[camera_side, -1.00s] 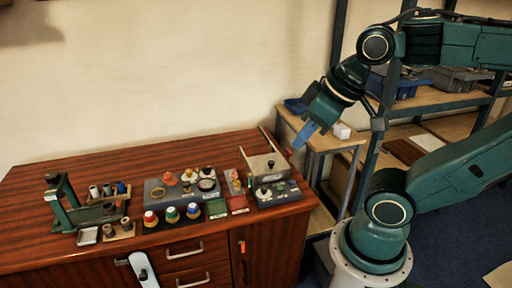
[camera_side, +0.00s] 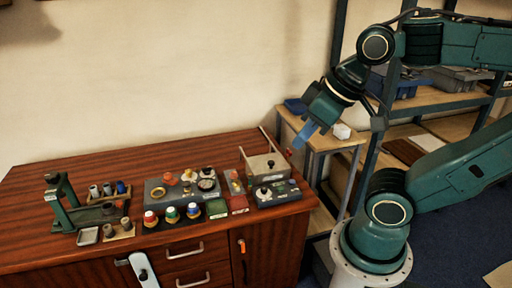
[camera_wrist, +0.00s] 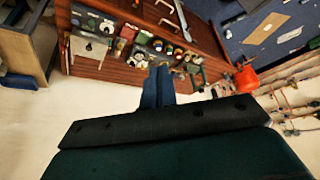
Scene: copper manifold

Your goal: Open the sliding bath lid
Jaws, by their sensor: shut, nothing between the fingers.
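The bath (camera_side: 266,172) is a grey box at the right end of the wooden bench, with a flat pale lid (camera_side: 264,161) and a dark knob on top. Rails run back from it toward the wall. It also shows small at the upper left of the wrist view (camera_wrist: 88,46), where I cannot make out how far the lid covers it. My gripper (camera_side: 296,148) is above and to the right of the bath in the side view, apart from it. In the wrist view its two blue fingers (camera_wrist: 158,72) are together and empty.
A grey panel (camera_side: 155,193) with knobs and a gauge stands mid-bench. Several coloured-capped pots (camera_side: 171,214) stand before it. Green and red trays (camera_side: 238,204) lie beside the bath. A green press (camera_side: 62,205) stands at left. A side table (camera_side: 322,142) is right of the bench.

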